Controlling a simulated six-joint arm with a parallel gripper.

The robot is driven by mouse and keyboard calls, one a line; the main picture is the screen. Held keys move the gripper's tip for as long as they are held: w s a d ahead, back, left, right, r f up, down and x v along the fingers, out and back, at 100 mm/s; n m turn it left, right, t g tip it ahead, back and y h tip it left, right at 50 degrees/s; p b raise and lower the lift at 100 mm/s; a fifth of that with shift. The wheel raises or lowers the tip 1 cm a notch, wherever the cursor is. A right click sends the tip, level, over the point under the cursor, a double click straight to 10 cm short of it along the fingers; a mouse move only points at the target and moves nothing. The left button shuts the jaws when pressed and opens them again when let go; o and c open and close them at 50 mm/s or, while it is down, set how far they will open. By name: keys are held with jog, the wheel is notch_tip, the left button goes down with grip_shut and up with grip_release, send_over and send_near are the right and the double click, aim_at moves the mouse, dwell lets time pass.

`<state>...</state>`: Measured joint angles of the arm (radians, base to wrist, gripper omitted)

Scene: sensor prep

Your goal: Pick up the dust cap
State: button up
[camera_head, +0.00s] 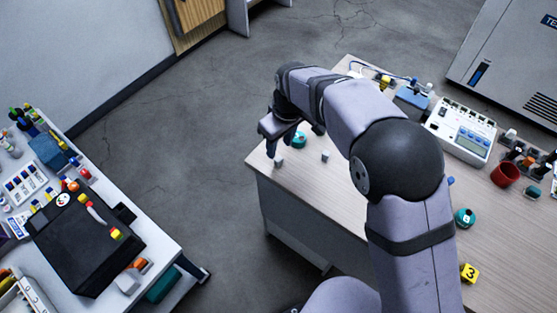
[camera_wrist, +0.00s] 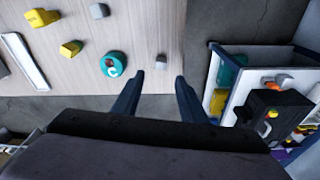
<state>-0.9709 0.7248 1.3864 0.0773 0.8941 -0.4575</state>
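Two small grey pieces that look like caps lie on the wood-topped table; I cannot tell for sure which is the dust cap. One grey piece (camera_wrist: 161,61) shows just beyond the gap between my fingertips, near the table edge; in the head view a grey piece (camera_head: 278,161) sits just below my gripper. The other grey piece (camera_wrist: 99,10) lies farther in on the table. My gripper (camera_wrist: 160,76) is open with nothing between its fingers. It hangs over the table corner in the head view (camera_head: 271,148). Whether the fingers touch anything cannot be told.
A teal round piece (camera_wrist: 113,64) lies left of the near grey piece. Yellow pieces (camera_wrist: 71,48) and a pale strip (camera_wrist: 25,60) lie farther left. A white instrument (camera_head: 462,130) and a red cup (camera_head: 505,174) stand at right. A cluttered white table (camera_head: 160,250) stands across the floor.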

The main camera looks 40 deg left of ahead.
aim_at(279, 159)
jog(key=shift+a+f+p, duration=0.1)
jog(key=shift+f+p, duration=1.1)
jog(key=shift+f, duration=1.95)
jog(key=shift+c, duration=0.6)
grip_shut()
